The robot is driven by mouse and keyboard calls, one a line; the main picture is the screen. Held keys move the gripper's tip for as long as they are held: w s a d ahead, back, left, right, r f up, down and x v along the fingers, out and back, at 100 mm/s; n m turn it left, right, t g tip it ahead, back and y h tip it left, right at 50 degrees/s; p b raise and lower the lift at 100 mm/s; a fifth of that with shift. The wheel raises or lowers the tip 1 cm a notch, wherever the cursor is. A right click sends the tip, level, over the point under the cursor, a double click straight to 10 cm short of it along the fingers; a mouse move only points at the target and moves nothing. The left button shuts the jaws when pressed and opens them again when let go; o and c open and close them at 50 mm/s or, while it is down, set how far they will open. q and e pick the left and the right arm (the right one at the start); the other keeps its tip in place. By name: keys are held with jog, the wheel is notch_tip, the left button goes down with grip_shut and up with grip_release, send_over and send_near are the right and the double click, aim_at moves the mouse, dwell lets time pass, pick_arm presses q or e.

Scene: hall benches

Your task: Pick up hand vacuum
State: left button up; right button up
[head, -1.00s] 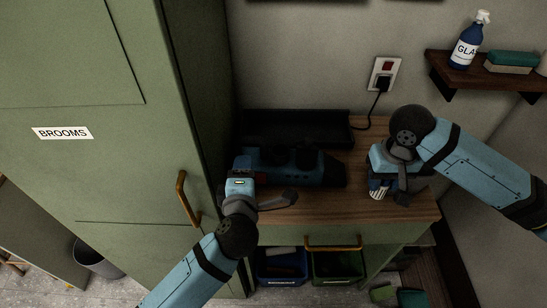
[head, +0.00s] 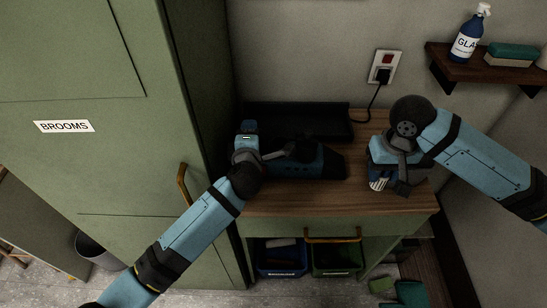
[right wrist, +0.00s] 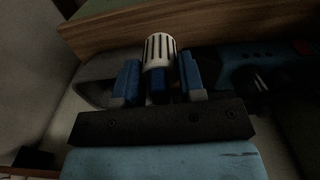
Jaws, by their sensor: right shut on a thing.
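The hand vacuum (head: 325,165), dark with blue sides, lies on the wooden top of a low cabinet. Part of it also shows at the right of the right wrist view (right wrist: 270,68), with a red spot. My left gripper (head: 272,156) is over the vacuum's left part and covers some of it. Its fingers are too dark to tell whether they are open or shut. My right gripper (right wrist: 158,85) is shut on a white ribbed cylinder (right wrist: 159,50) with a blue lower part, right of the vacuum and apart from it in the head view.
A black tray-like holder (head: 295,120) stands behind the vacuum. A plugged cord runs from the wall socket (head: 385,67). The tall green broom cupboard (head: 120,170) stands close on the left. Blue (head: 282,258) and green (head: 335,257) bins sit below. A shelf (head: 470,62) hangs at upper right.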

pick_arm(q)
grip_shut()
dwell(1.4)
jog(key=shift+r, duration=0.15)
